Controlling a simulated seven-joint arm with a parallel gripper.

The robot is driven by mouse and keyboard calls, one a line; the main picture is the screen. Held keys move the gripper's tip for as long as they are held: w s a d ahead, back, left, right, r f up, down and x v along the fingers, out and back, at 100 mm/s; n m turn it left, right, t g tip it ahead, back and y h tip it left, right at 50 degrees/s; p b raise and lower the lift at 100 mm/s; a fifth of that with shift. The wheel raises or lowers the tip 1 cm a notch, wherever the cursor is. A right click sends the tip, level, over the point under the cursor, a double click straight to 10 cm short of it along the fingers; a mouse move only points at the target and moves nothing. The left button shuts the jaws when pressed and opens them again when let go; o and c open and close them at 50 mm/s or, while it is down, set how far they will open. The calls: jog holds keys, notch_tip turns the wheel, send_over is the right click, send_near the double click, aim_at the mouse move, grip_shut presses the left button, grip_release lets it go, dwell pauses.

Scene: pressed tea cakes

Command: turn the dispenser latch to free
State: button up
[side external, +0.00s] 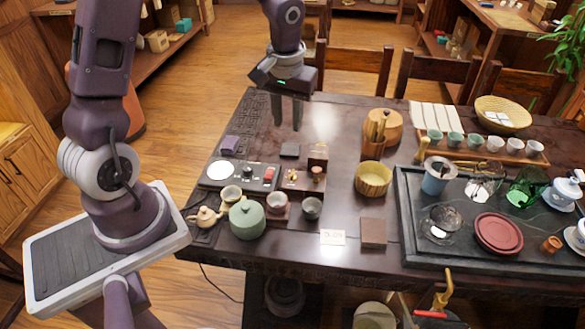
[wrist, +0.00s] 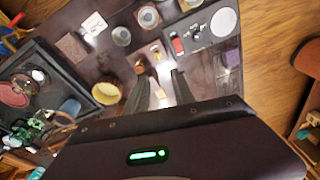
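A small brown panel (side external: 301,183) lies on the dark table with a brass fitting (side external: 293,174) that looks like the latch; its turn position is too small to tell. The brass fitting also shows in the wrist view (wrist: 156,53). A brown peg-like knob (side external: 317,173) stands to its right, and shows in the wrist view (wrist: 140,68). My gripper (side external: 287,127) hangs above the table, higher than the panel and apart from it. In the wrist view its two fingers (wrist: 161,75) are spread with nothing between them.
A wooden box (side external: 318,153) stands close behind the panel.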

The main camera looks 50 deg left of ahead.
aim_at(293, 172)
jog(key=w+f, duration=0.1)
jog(key=f, duration=0.2)
jog(key=w+a+f+n+h, duration=0.1)
jog(key=f, duration=0.3)
jog(key=w+a+f+n+g, duration=0.1)
jog(key=f, duration=0.3)
jog(key=shift+a+f, duration=0.1)
jog(key=shift+a, duration=0.05)
jog(key=shift+n, duration=0.3)
notch_tip(293, 172, down, 8)
jog(key=shift+r, duration=0.2)
jog(key=shift+c, duration=0.2)
grip_shut()
